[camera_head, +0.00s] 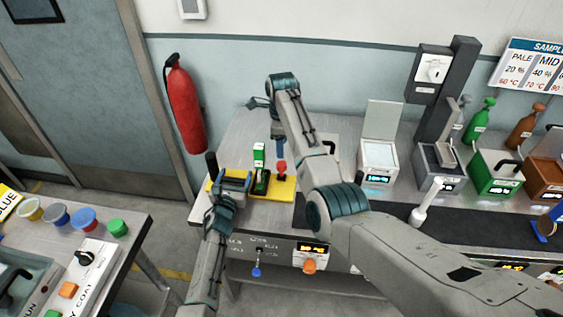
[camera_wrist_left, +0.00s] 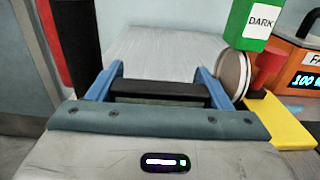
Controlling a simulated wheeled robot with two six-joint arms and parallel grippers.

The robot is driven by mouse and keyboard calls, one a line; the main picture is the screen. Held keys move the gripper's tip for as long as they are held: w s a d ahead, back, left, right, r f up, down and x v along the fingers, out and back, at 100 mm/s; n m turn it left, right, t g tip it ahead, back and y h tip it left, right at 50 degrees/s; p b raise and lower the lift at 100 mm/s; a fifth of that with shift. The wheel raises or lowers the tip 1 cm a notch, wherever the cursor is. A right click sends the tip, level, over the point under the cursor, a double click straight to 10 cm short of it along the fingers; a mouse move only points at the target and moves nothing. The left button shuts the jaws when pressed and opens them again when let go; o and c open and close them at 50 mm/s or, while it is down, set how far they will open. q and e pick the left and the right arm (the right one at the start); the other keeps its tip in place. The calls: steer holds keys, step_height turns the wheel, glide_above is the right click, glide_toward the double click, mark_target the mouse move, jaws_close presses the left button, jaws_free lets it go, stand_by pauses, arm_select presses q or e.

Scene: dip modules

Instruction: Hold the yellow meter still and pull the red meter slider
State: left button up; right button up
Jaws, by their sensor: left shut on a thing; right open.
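The yellow meter (camera_head: 281,191) lies flat near the table's front left corner; its yellow plate also shows in the left wrist view (camera_wrist_left: 287,124). It bears a green block with a white label, reading DARK in the left wrist view (camera_wrist_left: 258,24). The red meter slider (camera_head: 281,168) stands at its right end, with a red knob in the left wrist view (camera_wrist_left: 268,64). My left gripper (camera_head: 236,180) is shut on a black bar (camera_wrist_left: 160,89) at the meter's left part. My right gripper (camera_head: 281,150) is open, directly above the red slider; whether they touch is unclear.
A black post (camera_head: 211,164) stands at the meter's left end. A white machine (camera_head: 379,158) stands to the right on the table. A white-handled tool (camera_head: 427,202) lies farther right. Bare table (camera_head: 240,133) shows behind the meter. A red fire extinguisher (camera_head: 184,106) hangs on the wall.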

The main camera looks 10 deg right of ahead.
mark_target(282, 164)
step_height(282, 164, down, 8)
steer(key=shift+f, duration=0.15)
stand_by(0.3)
jaws_close()
